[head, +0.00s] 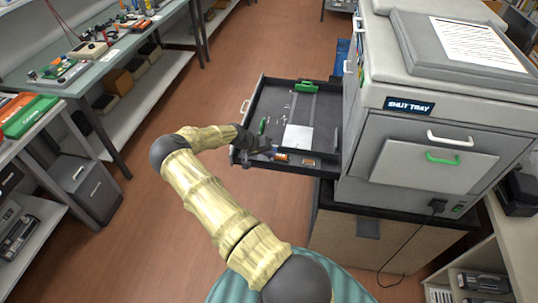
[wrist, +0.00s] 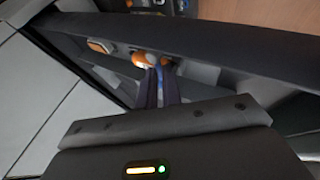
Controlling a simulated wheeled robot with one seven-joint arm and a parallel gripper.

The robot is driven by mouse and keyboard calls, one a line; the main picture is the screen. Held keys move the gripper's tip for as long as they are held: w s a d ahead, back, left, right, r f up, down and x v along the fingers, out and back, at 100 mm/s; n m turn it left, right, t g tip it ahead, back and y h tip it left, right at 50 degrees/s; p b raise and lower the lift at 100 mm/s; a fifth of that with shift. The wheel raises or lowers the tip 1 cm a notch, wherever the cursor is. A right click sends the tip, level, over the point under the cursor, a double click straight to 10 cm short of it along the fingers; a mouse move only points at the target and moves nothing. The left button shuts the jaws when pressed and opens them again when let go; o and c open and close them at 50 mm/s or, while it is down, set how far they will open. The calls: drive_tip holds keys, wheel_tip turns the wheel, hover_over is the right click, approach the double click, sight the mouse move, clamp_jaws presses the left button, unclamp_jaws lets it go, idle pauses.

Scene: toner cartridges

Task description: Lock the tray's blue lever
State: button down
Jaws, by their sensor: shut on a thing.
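The dark tray (head: 256,103) is pulled out from the left side of the grey machine. It holds a white sheet (head: 298,137), a green part at its back edge and an orange part (head: 282,157) near its front wall. My gripper (head: 266,149) is at the tray's front left corner. In the wrist view, the fingers of my gripper (wrist: 159,82) are closed around a narrow blue piece, the blue lever (wrist: 159,77), mostly hidden between them. An orange part (wrist: 141,59) sits just beyond the fingertips. I cannot tell the lever's exact angle.
The machine (head: 400,130) carries a "SHUT TRAY" label (head: 409,105) and a front panel with a green handle (head: 442,158). A workbench (head: 95,70) with tools stands at the left. The wooden floor between them is clear.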

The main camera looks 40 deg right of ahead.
drive_tip(key=shift+f, duration=0.1)
drive_tip(key=c, duration=1.8)
unclamp_jaws()
drive_tip(key=b+v, duration=0.3)
drive_tip(key=v, duration=1.4)
drive_tip(key=shift+a+r+b, duration=0.15)
drive_tip(key=shift+r+b, duration=0.1)
drive_tip(key=shift+b, duration=0.15)
drive_tip(key=s+a+r+n+t+y, duration=0.1)
drive_tip(key=s+a+r+n+y, duration=0.1)
drive_tip(key=s+a, duration=0.5)
drive_tip(key=s+a+r+n+t+y, duration=0.2)
drive_tip(key=s+a+r+n+y, duration=0.1)
drive_tip(key=s+a, duration=0.4)
drive_tip(key=s+a+r+n+t+y, duration=0.1)
drive_tip(key=s+a+r+n+y, duration=0.1)
drive_tip(key=s+a, duration=0.5)
drive_tip(key=shift+s+a+r+n+t+y, duration=0.1)
drive_tip(key=shift+s+r+n+t+y, duration=0.1)
drive_tip(key=shift+s+r+n, duration=0.25)
drive_tip(key=shift+s+a+r+n+t+y, duration=0.1)
drive_tip(key=shift+s+r+n+y, duration=0.1)
drive_tip(key=shift+r+n, duration=0.35)
